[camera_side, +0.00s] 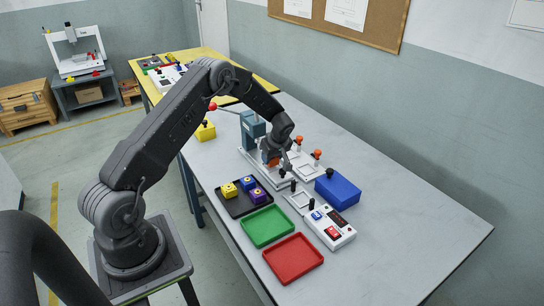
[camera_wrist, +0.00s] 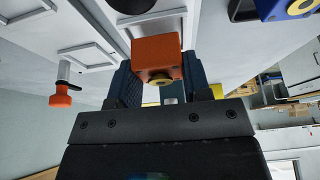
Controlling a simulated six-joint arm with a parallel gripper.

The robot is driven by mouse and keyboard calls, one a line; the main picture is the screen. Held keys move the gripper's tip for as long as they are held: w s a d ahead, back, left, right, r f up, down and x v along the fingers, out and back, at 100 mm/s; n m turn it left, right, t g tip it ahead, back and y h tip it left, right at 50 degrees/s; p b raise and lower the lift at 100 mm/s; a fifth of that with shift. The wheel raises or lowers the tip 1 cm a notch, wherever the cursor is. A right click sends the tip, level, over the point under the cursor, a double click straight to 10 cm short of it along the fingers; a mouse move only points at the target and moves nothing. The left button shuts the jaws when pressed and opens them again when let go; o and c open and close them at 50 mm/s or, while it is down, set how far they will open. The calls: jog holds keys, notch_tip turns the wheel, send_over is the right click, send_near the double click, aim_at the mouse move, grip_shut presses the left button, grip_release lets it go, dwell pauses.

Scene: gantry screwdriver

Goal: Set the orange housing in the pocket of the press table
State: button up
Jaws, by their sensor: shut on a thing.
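My gripper (camera_wrist: 160,82) is shut on the orange housing (camera_wrist: 155,55), a block with a yellow ring on the face toward the camera. The side view shows my gripper (camera_side: 279,158) low at the press, with a sliver of the orange housing (camera_side: 267,156) beside it. The press (camera_side: 253,127) has a blue-grey column. Its white press table (camera_side: 246,158) is mostly behind my gripper, and its pocket is hidden there. I cannot tell whether the housing touches the table.
Orange-knobbed clamps (camera_side: 317,155) stand on white plates to the right. A blue box (camera_side: 337,188) and a button panel (camera_side: 328,227) are nearer. A black tray (camera_side: 236,205) holds yellow, blue and purple housings. Green (camera_side: 267,226) and red (camera_side: 293,259) trays are empty.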

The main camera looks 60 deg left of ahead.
jog(key=shift+f, duration=0.55)
dwell(1.0)
jog(key=o, duration=1.3)
jog(key=shift+c, duration=0.2)
jog(key=shift+r, duration=3.95)
